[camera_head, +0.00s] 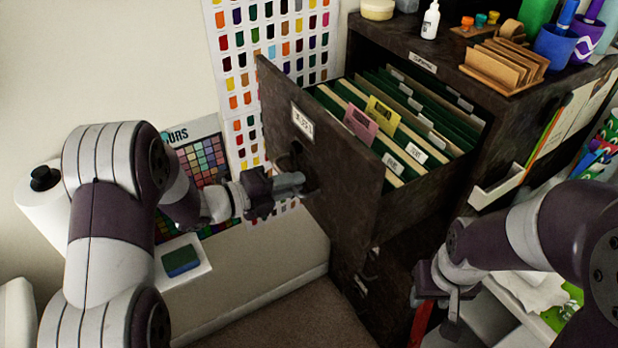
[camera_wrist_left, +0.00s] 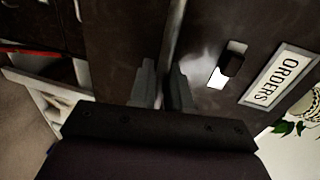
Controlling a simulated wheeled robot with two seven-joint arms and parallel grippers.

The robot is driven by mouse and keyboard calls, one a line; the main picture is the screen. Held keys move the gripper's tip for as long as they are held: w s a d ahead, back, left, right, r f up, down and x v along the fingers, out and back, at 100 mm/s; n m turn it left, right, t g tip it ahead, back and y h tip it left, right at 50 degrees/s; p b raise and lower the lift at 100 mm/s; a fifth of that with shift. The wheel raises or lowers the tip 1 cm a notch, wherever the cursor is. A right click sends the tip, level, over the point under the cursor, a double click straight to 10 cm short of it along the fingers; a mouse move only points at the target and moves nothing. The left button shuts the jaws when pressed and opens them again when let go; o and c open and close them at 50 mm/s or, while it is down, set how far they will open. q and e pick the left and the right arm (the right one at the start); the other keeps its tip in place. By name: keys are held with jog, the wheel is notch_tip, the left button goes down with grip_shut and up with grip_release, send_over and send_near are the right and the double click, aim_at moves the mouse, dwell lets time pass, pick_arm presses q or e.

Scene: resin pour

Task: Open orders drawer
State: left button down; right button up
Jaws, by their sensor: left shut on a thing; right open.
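The orders drawer (camera_head: 345,200) is a dark drawer pulled well out of the dark cabinet, with green hanging folders and tabs inside. Its white label (camera_head: 302,121) reads ORDERS in the left wrist view (camera_wrist_left: 277,80). My left gripper (camera_head: 300,183) is at the drawer front, shut on its handle; the fingers (camera_wrist_left: 163,88) partly hide the grip in both views. My right gripper (camera_head: 436,300) is open, low in front of the cabinet, to the right of the drawer and apart from it.
The cabinet top (camera_head: 440,75) holds a white bottle (camera_head: 431,20), a wooden rack (camera_head: 505,65) and cups of pens. A white ledge with a blue-green sponge (camera_head: 182,261) is on the left wall. Clear carpet (camera_head: 290,315) lies below the drawer.

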pick_arm(q)
jog(key=shift+s+a+f, duration=0.1)
jog(key=shift+s+a, duration=0.4)
jog(key=shift+a, duration=0.05)
jog(key=c, duration=1.3)
grip_release()
jog(key=shift+c, duration=0.2)
jog(key=b+v, duration=0.2)
jog(key=v, duration=1)
jog(key=shift+s+a, duration=0.2)
jog(key=shift+a, duration=0.1)
